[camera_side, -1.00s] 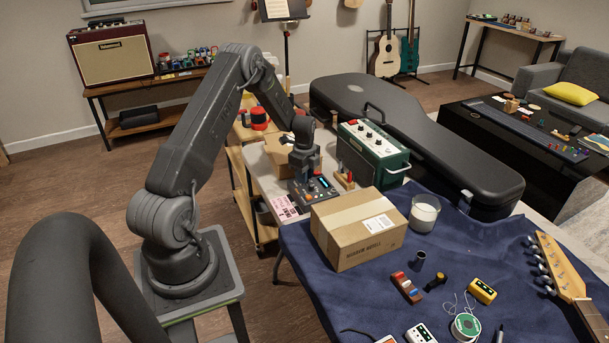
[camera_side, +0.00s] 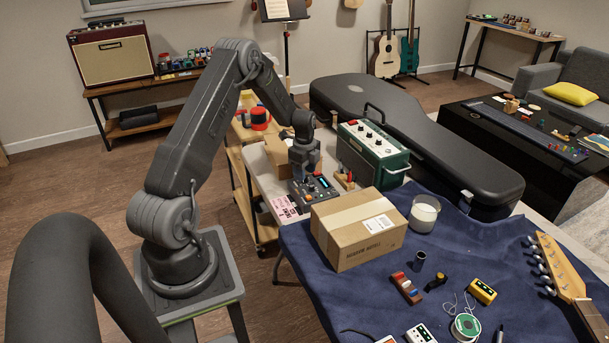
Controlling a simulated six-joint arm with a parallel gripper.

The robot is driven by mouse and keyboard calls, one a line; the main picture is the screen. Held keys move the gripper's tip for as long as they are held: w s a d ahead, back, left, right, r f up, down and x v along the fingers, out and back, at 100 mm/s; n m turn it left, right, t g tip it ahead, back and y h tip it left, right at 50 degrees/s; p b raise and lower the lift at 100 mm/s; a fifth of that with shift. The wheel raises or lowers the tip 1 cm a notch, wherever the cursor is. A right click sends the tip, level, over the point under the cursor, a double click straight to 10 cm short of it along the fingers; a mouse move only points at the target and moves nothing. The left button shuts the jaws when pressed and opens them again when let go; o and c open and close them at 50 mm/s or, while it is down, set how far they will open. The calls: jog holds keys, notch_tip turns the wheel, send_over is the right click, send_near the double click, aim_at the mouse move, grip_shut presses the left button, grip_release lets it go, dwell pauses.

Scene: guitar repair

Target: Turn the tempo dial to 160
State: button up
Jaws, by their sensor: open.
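A small dark box with knobs, coloured buttons and a small lit display (camera_side: 314,190) sits on the table behind the cardboard box. It looks like the device with the tempo dial, but the dial and its reading are too small to make out. My gripper (camera_side: 304,174) points down just above the device's back left part. It is open, and its fingertips are small and partly lost against the dark device. I cannot tell whether they touch a knob.
A cardboard box (camera_side: 357,228) stands right in front of the device. A green amplifier (camera_side: 373,152) with a handle stands at its right, with a small red-topped wooden item (camera_side: 345,180) between. A pink paper (camera_side: 285,208) lies at the left. A black guitar case (camera_side: 420,140) lies behind.

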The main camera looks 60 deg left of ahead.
notch_tip(320, 180, up, 12)
dwell(0.3)
notch_tip(320, 180, down, 14)
jog(key=n, duration=2.4)
jog(key=shift+r, duration=0.1)
jog(key=shift+c, duration=0.3)
grip_shut()
jog(key=shift+m, duration=0.8)
